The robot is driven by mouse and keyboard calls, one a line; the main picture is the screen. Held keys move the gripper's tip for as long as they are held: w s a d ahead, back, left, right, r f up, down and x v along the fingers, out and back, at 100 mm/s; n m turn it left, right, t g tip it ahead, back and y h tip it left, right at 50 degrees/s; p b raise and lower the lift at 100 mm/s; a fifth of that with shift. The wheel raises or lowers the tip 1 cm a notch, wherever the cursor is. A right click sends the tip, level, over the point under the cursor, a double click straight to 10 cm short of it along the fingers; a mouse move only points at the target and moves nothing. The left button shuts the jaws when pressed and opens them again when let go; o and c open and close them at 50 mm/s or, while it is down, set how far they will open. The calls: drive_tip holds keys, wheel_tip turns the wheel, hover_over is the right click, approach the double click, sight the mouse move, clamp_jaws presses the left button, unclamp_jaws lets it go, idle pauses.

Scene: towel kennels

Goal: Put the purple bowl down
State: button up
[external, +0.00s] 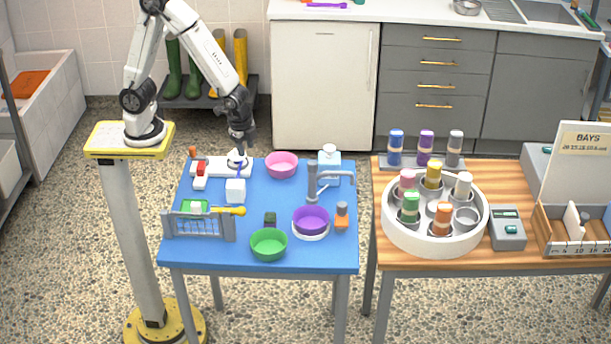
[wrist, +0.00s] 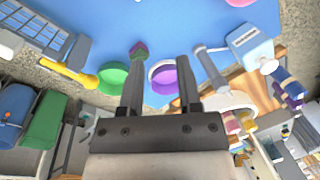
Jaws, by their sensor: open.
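The purple bowl (external: 311,219) sits upright on a round white base on the blue table (external: 343,258), right of the middle. It also shows in the wrist view (wrist: 165,77), partly behind a finger. My gripper (external: 238,158) is at the table's back left edge, well apart from the purple bowl. In the wrist view its two fingers (wrist: 159,62) are spread, with nothing held between them.
A green bowl (external: 268,244) stands in front left of the purple bowl, a pink bowl (external: 282,165) at the back. A grey tap (external: 313,184) stands just behind the purple bowl, an orange bottle (external: 342,216) to its right. A wire rack (external: 198,227) is at front left.

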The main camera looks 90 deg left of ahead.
drive_tip(key=s+a+r+n, duration=0.1)
drive_tip(key=n, duration=0.1)
drive_tip(key=r+n+t+h, duration=0.1)
drive_tip(key=n, duration=0.1)
drive_tip(key=s+a+r+n, duration=0.1)
drive_tip(key=n, duration=0.1)
drive_tip(key=shift+s+a+n+t+h, duration=0.3)
drive_tip(key=shift+s+t, duration=0.05)
drive_tip(key=shift+t, duration=0.05)
drive_tip(key=shift+f, duration=0.1)
